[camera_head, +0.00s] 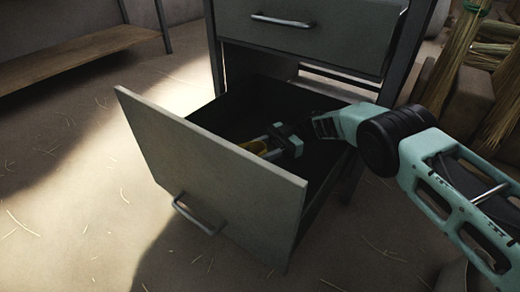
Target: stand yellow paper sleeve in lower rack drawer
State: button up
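The lower rack drawer (215,157) is pulled out, with its grey front facing left and its dark inside showing. The yellow paper sleeve (256,146) shows as a small yellow patch inside the drawer, just behind the front panel. The panel hides its lower part, so I cannot tell whether it is upright or tilted. My gripper (272,146) reaches into the drawer from the right, with its finger end at the sleeve. The fingers are small and dark here, and I cannot tell whether they are closed on the sleeve or only beside it.
The upper drawer (300,32) of the rack is shut above the open one. Straw bundles (455,55) and a wooden block (468,97) stand at the right. A low wooden shelf (75,58) is at the far left. The straw-littered floor (75,190) is otherwise open at the left.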

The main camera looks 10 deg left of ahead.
jog(key=shift+f, duration=0.2)
jog(key=o, duration=1.4)
jog(key=shift+c, duration=0.2)
